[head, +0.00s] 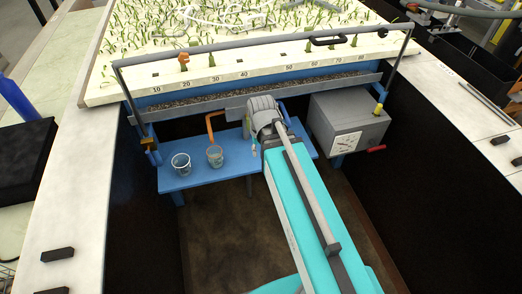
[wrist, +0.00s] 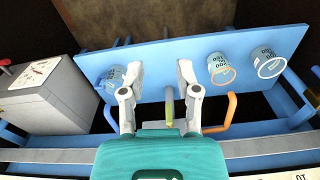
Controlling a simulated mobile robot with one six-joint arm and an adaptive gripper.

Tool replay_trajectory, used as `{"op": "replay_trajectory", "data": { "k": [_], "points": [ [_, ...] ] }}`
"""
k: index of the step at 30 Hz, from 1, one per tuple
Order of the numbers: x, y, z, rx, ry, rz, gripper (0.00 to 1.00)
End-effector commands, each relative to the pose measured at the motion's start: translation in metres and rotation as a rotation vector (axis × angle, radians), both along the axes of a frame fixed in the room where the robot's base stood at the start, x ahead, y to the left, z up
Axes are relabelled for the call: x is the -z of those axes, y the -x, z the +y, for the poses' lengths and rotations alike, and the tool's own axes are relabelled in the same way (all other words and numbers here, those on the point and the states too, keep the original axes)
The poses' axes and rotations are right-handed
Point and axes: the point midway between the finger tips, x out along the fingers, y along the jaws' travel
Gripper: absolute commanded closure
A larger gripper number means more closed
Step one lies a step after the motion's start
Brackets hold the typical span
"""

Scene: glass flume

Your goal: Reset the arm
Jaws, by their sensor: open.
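My gripper (wrist: 158,72) shows in the wrist view with its two grey fingers spread wide and nothing between them but the blue bench (wrist: 155,60). In the head view my teal arm reaches forward over the bench (head: 172,182), and the fingers are hidden behind its grey wrist. A clear beaker (wrist: 112,80) is on the bench beside the left finger in the wrist view, partly covered by it. A beaker with an orange rim (wrist: 221,68) and another with a pale rim (wrist: 268,65) are to the right, apart from the fingers.
A grey box (head: 347,122) with a red handle stands right of the bench. An orange bent pipe (head: 211,125) rises behind the beakers, and a grey rail (head: 250,50) spans above. A yellow-green tube (wrist: 169,105) hangs near the right finger. Dark side walls flank the open floor.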

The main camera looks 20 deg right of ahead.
Motion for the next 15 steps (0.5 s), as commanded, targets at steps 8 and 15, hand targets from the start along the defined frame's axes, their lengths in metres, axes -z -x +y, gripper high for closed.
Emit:
{"op": "replay_trajectory", "data": {
  "k": [8, 15],
  "points": [
    [0.000, 0.009, 0.000, -0.032, 0.001, 0.003, 0.58],
    [0.000, 0.023, 0.001, -0.113, 0.002, 0.009, 0.58]
  ]
}}
